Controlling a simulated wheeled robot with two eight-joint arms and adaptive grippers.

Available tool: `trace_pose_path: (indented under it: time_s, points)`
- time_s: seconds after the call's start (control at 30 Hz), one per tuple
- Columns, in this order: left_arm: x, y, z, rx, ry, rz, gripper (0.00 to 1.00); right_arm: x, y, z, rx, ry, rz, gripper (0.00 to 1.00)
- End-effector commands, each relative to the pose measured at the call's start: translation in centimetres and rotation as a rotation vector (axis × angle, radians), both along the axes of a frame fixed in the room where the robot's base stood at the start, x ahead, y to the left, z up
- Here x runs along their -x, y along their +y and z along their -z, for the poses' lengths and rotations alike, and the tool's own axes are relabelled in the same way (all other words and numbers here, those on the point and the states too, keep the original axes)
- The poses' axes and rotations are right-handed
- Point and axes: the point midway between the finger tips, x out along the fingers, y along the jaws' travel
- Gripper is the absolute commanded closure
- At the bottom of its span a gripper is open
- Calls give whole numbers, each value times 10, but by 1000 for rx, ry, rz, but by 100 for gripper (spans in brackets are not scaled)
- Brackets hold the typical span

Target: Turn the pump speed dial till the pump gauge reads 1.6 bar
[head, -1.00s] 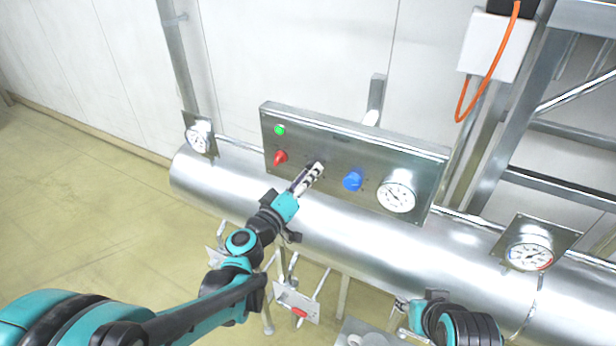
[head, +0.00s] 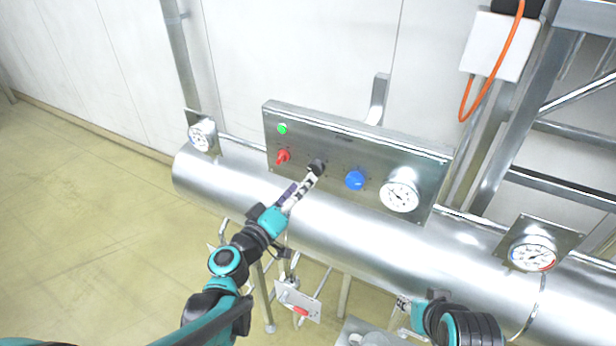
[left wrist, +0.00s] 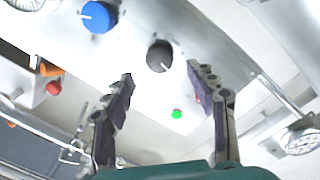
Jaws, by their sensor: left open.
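The metal control panel (head: 345,139) carries a red switch (head: 283,156), a black dial (head: 317,167), a blue dial (head: 355,180) and a round white gauge (head: 399,195). No label is legible, so I cannot tell which dial is the pump speed dial. The gauge's needle is too small to read. My left gripper (head: 300,190) is open just in front of and below the black dial. In the left wrist view the black dial (left wrist: 160,56) lies beyond the spread fingertips, with a white pointer mark. My right gripper (head: 406,308) is low, its fingers unclear.
A green lamp (head: 282,128) is at the panel's upper left. Other gauges stand at the left (head: 202,136) and right (head: 533,256) along the big steel cylinder (head: 235,183). A red-handled valve (head: 300,310) is below. An orange cable (head: 492,75) hangs at upper right.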

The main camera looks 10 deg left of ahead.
Motion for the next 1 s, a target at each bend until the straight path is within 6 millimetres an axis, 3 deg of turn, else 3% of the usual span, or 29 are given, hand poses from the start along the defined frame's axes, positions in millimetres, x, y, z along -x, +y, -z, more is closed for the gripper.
trace_pose_path:
  time_s: [0.1, 0.33, 0.9, 1.0]
  points:
    - [25, 12, 1, 0, 0, -4, 43, 0, 0, 0, 0, 0, 0, 60]
    - [55, 24, 2, 0, 0, -1, 43, 0, 0, 0, 0, 0, 0, 60]
    - [61, 26, 3, 0, 0, 0, 43, 0, 0, 0, 0, 0, 0, 60]
    - [62, 23, 10, -12, 9, 9, 43, 0, 0, 6, 0, 0, 0, 60]
